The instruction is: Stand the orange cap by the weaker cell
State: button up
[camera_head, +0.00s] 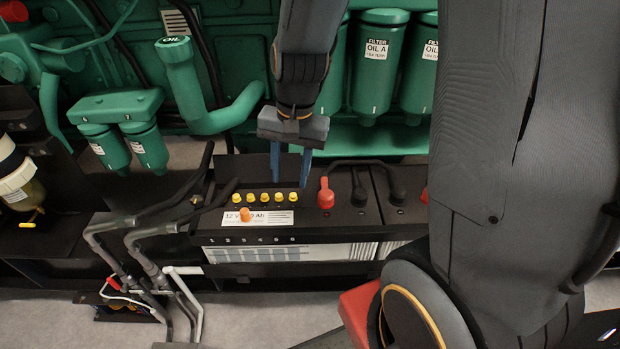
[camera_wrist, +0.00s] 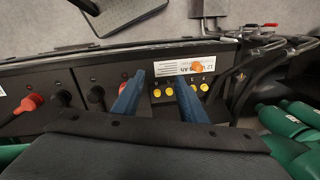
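The orange cap (camera_head: 245,214) stands on the white label of the black battery (camera_head: 340,215), in front of the row of yellow cell caps (camera_head: 264,197). It also shows in the wrist view (camera_wrist: 197,67), to the right of both fingers. Numbers run along the battery's front edge below the label. My gripper (camera_head: 290,182) is open and empty, its blue fingers pointing down over the right end of the yellow row. In the wrist view the fingers (camera_wrist: 160,78) are well apart, with yellow caps partly hidden behind the right one. Which cell is weaker cannot be told.
Red (camera_head: 326,194) and black terminals with cables rise right of the yellow caps. Grey pipes (camera_head: 140,235) and black handles stand close at the battery's left. Green filters (camera_head: 375,70) and engine parts fill the back. My arm hides the right side.

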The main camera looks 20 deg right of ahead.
jog(key=s+d+r+n+h, duration=0.1)
jog(key=s+d+r+n, duration=0.1)
jog(key=s+n, duration=0.4)
jog(key=shift+s+d+n+t, duration=0.15)
jog(key=shift+d+n+t, duration=0.2)
jog(key=shift+d, duration=0.55)
